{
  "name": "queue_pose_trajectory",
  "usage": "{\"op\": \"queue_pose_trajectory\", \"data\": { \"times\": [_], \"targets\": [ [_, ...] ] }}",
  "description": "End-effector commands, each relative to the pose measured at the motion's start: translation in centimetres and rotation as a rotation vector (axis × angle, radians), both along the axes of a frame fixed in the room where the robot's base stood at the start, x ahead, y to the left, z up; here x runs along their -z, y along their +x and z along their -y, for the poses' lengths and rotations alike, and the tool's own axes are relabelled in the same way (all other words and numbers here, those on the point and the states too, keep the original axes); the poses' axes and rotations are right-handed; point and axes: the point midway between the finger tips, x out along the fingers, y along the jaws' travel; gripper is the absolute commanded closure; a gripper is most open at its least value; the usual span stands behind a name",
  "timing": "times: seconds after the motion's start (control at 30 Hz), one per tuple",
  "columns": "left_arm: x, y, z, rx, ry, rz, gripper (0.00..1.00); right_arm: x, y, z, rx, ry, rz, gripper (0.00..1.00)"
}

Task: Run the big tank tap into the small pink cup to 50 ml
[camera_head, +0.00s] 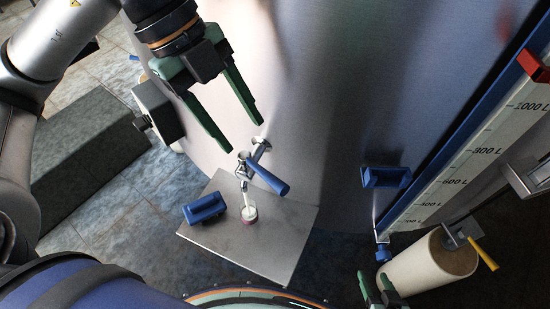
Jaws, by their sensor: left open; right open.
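The big tank (330,90) is a tall curved metal wall filling the upper middle of the head view. Its tap (262,147) sticks out low on the wall, with a blue lever (268,176) pointing down to the right. The small pink cup (250,216) stands under the spout on a metal shelf (268,250). White shows between spout and cup and inside the cup; the cup's level is too small to read. My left gripper (246,135) is open and empty just above the tap. My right gripper (374,276) is open at the bottom edge, partly cut off.
A blue bracket (386,177) and a litre scale (470,150) are on the tank at right. A cream cylinder (425,268) with a yellow lever (484,254) stands beside my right gripper. A dark grey block (85,145) lies left.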

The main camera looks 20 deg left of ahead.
Motion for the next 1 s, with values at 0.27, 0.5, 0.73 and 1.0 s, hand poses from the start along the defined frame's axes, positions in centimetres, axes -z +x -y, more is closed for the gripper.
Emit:
{"op": "queue_pose_trajectory", "data": {
  "times": [0.27, 0.5, 0.73, 1.0],
  "targets": [
    [4.8, -0.3, 2.2, 0.006, -0.001, -0.007, 0.43, 0.0, 0.0, 0.0, 0.0, 0.0, 0.0, 0.43],
    [8.7, -0.4, 4.1, 0.007, -0.003, -0.003, 0.43, -0.1, 0.0, 0.0, 0.0, 0.0, 0.0, 0.43],
    [10.4, -0.3, 4.9, 0.005, -0.003, -0.001, 0.43, -0.2, 0.0, 0.0, 0.0, 0.0, 0.0, 0.43],
    [10.6, -0.3, 5.0, 0.004, -0.003, 0.0, 0.43, -0.2, 0.0, 0.0, 0.0, 0.0, 0.0, 0.43]
  ]
}}
